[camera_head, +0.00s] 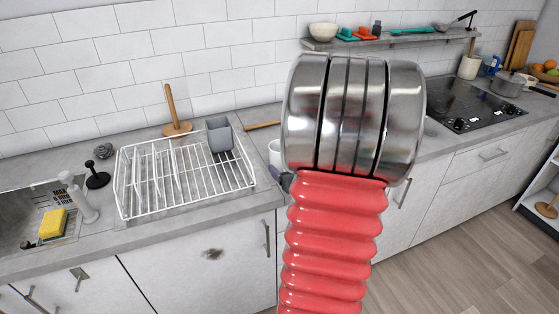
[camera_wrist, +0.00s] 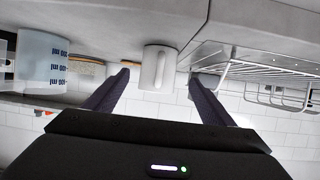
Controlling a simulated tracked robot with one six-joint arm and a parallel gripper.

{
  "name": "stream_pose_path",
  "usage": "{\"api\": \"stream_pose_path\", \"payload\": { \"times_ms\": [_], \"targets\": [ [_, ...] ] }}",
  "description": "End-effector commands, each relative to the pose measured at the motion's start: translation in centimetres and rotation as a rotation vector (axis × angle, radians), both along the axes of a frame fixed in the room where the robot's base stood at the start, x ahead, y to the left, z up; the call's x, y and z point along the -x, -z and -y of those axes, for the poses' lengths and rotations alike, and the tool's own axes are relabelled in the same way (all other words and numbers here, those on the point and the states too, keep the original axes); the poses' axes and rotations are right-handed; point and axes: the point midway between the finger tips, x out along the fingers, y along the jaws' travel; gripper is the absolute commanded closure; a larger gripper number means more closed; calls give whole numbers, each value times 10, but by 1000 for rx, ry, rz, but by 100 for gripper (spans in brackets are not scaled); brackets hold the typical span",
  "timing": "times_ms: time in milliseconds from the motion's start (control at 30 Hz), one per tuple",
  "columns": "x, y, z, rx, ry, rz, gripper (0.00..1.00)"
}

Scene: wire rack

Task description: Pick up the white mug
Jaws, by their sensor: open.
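The white mug (camera_wrist: 155,66) shows in the wrist view, between my gripper's two fingertips and a little beyond them. It stands on the grey counter, which appears at the top because this view is upside down. My gripper (camera_wrist: 159,78) is open, with one dark finger on each side of the mug; I cannot tell whether either finger touches it. In the head view a sliver of the white mug (camera_head: 274,152) shows beside my arm, which hides the rest. A dark part of my gripper (camera_head: 283,179) shows just below it.
A white wire rack (camera_head: 128,197) stands left of the mug in the head view, holding a grey cup (camera_head: 219,135). The rack (camera_wrist: 262,72) is at right in the wrist view. A measuring cup (camera_wrist: 42,62) stands on the mug's other side. A tiled wall (camera_head: 110,75) is behind.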

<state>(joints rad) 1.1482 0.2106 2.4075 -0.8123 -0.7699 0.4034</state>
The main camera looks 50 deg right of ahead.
Motion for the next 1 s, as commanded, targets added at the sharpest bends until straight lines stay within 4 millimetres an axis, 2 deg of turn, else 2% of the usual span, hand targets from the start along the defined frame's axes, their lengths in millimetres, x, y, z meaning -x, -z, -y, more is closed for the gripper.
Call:
{"api": "stream_pose_path", "payload": {
  "times_ms": [400, 833, 1000],
  "targets": [
    [-34, 17, 22, -1, 0, 0, 23],
    [-36, 18, 24, 0, 1, 0, 23],
    [-45, 23, 30, -1, 0, 0, 23]
  ]
}}
